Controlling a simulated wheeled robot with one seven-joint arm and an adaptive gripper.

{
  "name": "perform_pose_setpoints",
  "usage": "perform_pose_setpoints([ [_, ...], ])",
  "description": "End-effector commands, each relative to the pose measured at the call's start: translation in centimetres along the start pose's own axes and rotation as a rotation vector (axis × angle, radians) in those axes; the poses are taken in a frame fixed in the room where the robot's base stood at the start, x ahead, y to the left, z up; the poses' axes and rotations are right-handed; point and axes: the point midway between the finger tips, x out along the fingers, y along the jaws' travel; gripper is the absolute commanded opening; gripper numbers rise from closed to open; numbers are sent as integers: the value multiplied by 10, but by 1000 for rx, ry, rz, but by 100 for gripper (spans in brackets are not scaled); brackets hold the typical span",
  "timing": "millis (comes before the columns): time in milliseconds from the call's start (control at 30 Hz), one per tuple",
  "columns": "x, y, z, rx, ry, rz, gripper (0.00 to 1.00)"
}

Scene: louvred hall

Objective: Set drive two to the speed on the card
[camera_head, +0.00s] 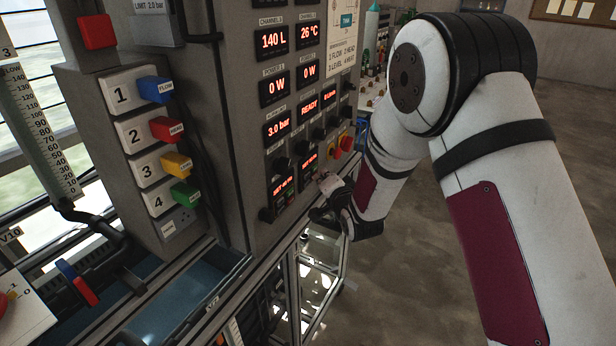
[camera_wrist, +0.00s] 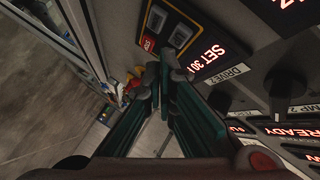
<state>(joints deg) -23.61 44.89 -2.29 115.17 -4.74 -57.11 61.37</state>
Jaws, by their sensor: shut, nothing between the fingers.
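In the wrist view, a label reading DRIVE 2 (camera_wrist: 232,73) sits beside a lit red display (camera_wrist: 207,53) reading about SET 30, its last part cut by glare or angle. Beyond the display is a yellow-framed key pair (camera_wrist: 180,30) with a red STOP mark. A dark knob (camera_wrist: 285,82) is near the label. My gripper (camera_wrist: 163,78) is shut and empty, its fingertips close to the display and keys; contact cannot be told. In the head view my gripper (camera_head: 326,200) is at the cabinet's lower right, beside the drive displays (camera_head: 284,192). I cannot pick out a readable speed card.
The grey cabinet (camera_head: 235,110) carries several red displays and knobs. A red and yellow stop button (camera_head: 347,143) is right of the drives. Numbered coloured switches (camera_head: 155,90) are at left, with a blue trough (camera_head: 185,300) below. Open floor (camera_head: 410,280) lies right.

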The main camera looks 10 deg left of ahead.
Motion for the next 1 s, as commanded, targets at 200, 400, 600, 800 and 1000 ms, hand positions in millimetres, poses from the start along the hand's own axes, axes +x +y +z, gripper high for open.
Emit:
perform_pose_setpoints([
  [200,0,0,0,0,0,0,0],
  [400,0,0,0,0,0,0,0],
  [600,0,0,0,0,0,0,0],
  [800,4,-3,2,0,0,-1,0],
  [1000,6,-5,4,0,0,0,0],
])
